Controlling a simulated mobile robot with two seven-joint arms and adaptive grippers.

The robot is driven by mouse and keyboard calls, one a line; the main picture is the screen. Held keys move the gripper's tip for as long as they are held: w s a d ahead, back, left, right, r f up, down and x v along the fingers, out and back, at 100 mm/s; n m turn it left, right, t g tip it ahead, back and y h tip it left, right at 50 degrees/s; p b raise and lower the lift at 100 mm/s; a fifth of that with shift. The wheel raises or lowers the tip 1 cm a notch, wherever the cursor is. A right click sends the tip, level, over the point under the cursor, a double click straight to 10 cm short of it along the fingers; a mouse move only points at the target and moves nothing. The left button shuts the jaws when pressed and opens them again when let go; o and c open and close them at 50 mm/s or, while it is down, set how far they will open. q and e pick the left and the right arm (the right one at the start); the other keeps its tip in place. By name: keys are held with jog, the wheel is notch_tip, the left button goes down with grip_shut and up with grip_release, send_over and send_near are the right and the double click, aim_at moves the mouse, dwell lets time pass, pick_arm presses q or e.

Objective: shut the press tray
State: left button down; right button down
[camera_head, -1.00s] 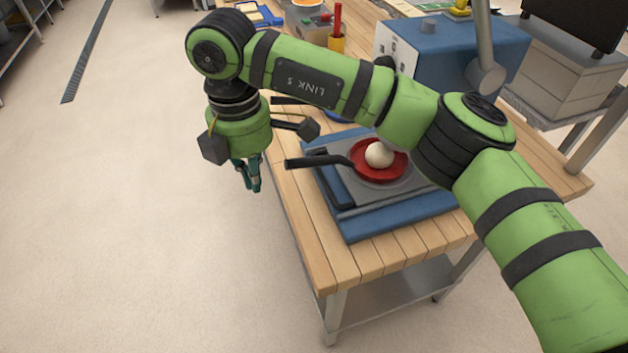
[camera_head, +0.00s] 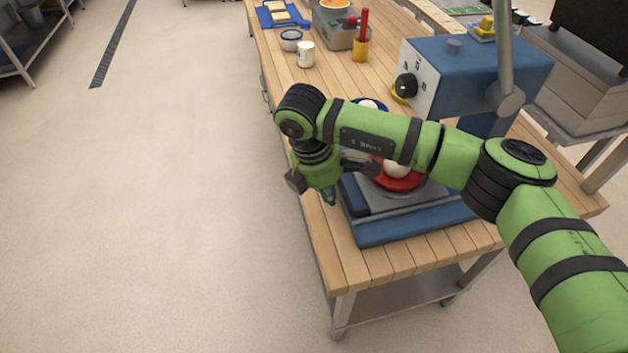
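The blue press (camera_head: 432,68) stands on the wooden table, its low blue base toward the near end. The press tray (camera_head: 378,202) is a grey plate out over the base, with a red round dish (camera_head: 410,183) and a pale dough ball (camera_head: 397,168) on it. My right gripper (camera_head: 329,198) points down at the table's left edge, just left of the tray. Its fingertips are small and partly hidden, so I cannot tell how far apart they are. My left gripper is not in view.
On the wooden table (camera_head: 381,264), a white cup (camera_head: 306,55), a bowl (camera_head: 291,40), a grey bin (camera_head: 338,31) and a yellow holder (camera_head: 361,50) stand farther back. A grey box unit stands at the right.

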aim_at(357, 198)
jog(key=shift+w+d, duration=0.1)
jog(key=shift+d, duration=0.3)
jog(key=shift+f, duration=0.1)
jog(key=shift+w+d, duration=0.1)
jog(key=shift+d, duration=0.05)
jog(key=d, duration=0.2)
jog(key=w+d+b, duration=0.1)
jog(key=shift+d+f, duration=0.1)
jog(key=shift+d, duration=0.25)
jog(key=shift+w+d, duration=0.15)
jog(key=shift+d, duration=0.15)
jog(key=shift+a, duration=0.1)
